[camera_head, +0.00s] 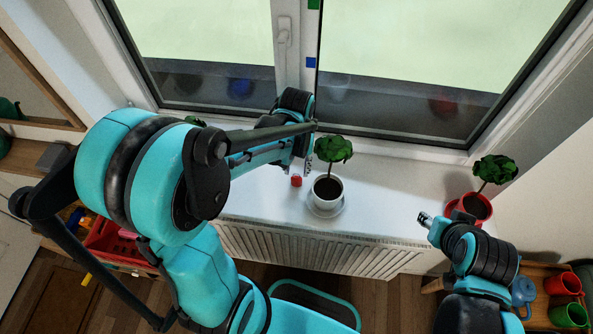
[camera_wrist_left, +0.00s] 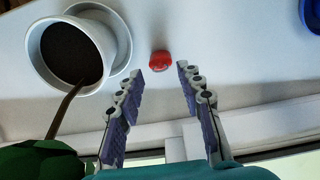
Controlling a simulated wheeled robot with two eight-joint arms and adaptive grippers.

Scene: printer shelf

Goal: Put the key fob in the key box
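A small red rounded object (camera_head: 296,181), which looks like the key fob, lies on the white windowsill; it also shows in the left wrist view (camera_wrist_left: 160,61). My left gripper (camera_wrist_left: 161,76) is open and empty, its two fingertips apart on either side of the line to the red object and just short of it. In the head view the left gripper (camera_head: 308,153) is partly hidden by its arm, above the sill. My right gripper (camera_head: 425,219) is by the red pot at the right; its fingers are too small to judge. I cannot make out a key box for sure.
A potted plant in a white pot (camera_head: 326,188) on a saucer stands close right of the red object. Another plant stands in a red pot (camera_head: 476,206). A blue item (camera_wrist_left: 310,12) shows at the wrist view's corner. Red crate (camera_head: 112,243) lower left; mugs (camera_head: 562,284) lower right.

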